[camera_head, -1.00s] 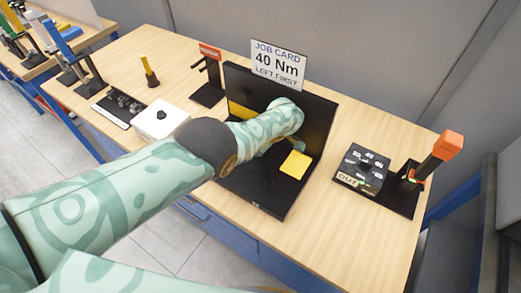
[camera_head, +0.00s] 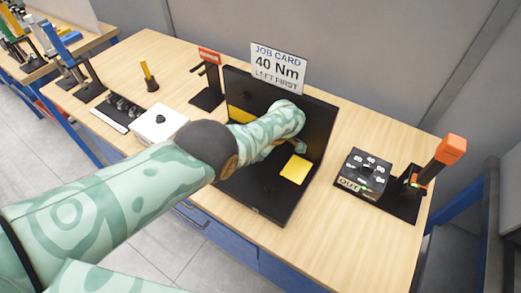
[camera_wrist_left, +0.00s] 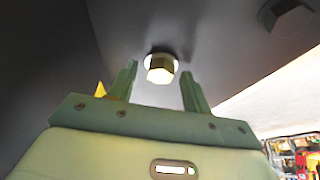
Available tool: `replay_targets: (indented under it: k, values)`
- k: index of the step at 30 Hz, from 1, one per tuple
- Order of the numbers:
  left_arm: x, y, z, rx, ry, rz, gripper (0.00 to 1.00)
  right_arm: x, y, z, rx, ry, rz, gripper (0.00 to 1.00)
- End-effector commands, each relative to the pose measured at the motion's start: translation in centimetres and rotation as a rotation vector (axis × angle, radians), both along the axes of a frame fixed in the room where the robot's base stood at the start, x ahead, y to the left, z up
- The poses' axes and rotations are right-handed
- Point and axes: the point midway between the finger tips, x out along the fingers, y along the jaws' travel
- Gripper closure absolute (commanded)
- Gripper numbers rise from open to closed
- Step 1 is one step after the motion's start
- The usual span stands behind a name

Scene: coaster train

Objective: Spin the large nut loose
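A brass-coloured hex nut (camera_wrist_left: 160,68) sits on a pale round washer on the dark panel in the left wrist view. My left gripper (camera_wrist_left: 158,82) is open, with one finger on each side of the nut's line. The nut lies near the fingertips, with gaps on both sides; I see no contact. In the head view my left arm reaches over the black fixture (camera_head: 318,130) and hides the nut and most of the gripper. My right gripper is in neither view.
A dark hexagonal shape (camera_wrist_left: 286,16) is on the same panel. A job card (camera_head: 278,66) reading "40 Nm, left first" stands behind the fixture. A dial box (camera_head: 362,172) and orange-handled tool (camera_head: 447,150) are right; a white box (camera_head: 158,124) is left. Bare wood (camera_head: 345,225) lies in front right.

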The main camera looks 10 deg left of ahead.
Motion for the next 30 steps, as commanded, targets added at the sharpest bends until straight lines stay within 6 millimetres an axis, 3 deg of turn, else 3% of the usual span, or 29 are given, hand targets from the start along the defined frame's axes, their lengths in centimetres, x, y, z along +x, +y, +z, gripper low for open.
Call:
replay_targets:
  k: [7, 15, 21, 25, 30]
  values:
    - [-0.2, -0.6, 1.7, -0.001, 0.000, -0.002, 0.51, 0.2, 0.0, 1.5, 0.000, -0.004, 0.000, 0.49]
    - [-1.1, -2.9, 8.5, -0.001, -0.001, -0.002, 0.51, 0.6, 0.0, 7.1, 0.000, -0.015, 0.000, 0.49]
    - [-1.8, -4.4, 12.3, -0.001, -0.002, 0.000, 0.51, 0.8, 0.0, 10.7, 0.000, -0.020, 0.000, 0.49]
    - [-2.1, -5.2, 14.1, 0.000, -0.002, 0.001, 0.51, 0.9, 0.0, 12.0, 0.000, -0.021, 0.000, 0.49]
    - [-2.3, -5.7, 15.0, 0.001, 0.001, -0.001, 0.51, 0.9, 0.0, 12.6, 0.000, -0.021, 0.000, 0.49]
